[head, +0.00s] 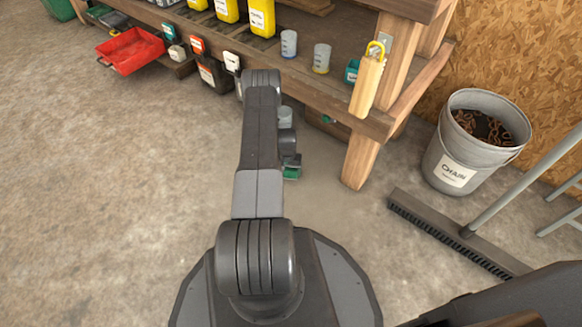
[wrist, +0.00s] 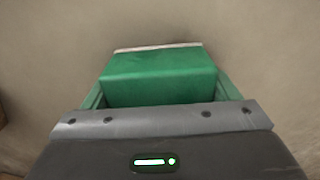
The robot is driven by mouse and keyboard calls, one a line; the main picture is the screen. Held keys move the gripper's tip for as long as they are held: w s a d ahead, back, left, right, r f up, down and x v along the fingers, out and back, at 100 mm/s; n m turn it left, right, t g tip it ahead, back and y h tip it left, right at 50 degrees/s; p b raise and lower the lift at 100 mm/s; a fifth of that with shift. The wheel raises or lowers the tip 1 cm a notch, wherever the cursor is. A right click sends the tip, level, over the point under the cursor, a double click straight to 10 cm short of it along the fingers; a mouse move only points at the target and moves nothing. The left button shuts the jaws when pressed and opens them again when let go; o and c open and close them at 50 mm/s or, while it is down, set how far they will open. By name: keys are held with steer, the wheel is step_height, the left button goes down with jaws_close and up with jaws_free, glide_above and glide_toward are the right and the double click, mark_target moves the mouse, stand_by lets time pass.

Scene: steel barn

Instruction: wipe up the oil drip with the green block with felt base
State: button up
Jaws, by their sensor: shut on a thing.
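The green block (wrist: 160,75) is held between my gripper's fingers in the wrist view. A pale strip, likely its felt base, shows along its far edge. In the head view a bit of green (head: 291,173) shows at the end of my arm, low near the floor by the workbench leg. My gripper (head: 290,163) is shut on the block and partly hidden by my arm. I cannot tell whether the block touches the floor. I cannot make out the oil drip on the floor in either view.
A wooden shelf unit (head: 330,98) with bottles and cups stands just beyond my gripper, its leg (head: 360,158) close on the right. A chain bucket (head: 470,145) and a broom (head: 450,235) are at right. A red tray (head: 131,50) is at far left. The left floor is clear.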

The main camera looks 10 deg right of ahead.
steer(key=shift+s+a+p, duration=0.35)
steer(key=shift+s+a, duration=1.15)
steer(key=shift+a, duration=0.2)
steer(key=shift+s+a+f, duration=0.1)
steer(key=shift+s+a, duration=0.45)
steer(key=shift+a, duration=0.2)
steer(key=shift+s+a+f, duration=0.1)
steer(key=shift+s+a, duration=0.45)
steer(key=shift+a, duration=0.15)
steer(key=shift+s+a, duration=0.1)
steer(key=shift+b, duration=0.3)
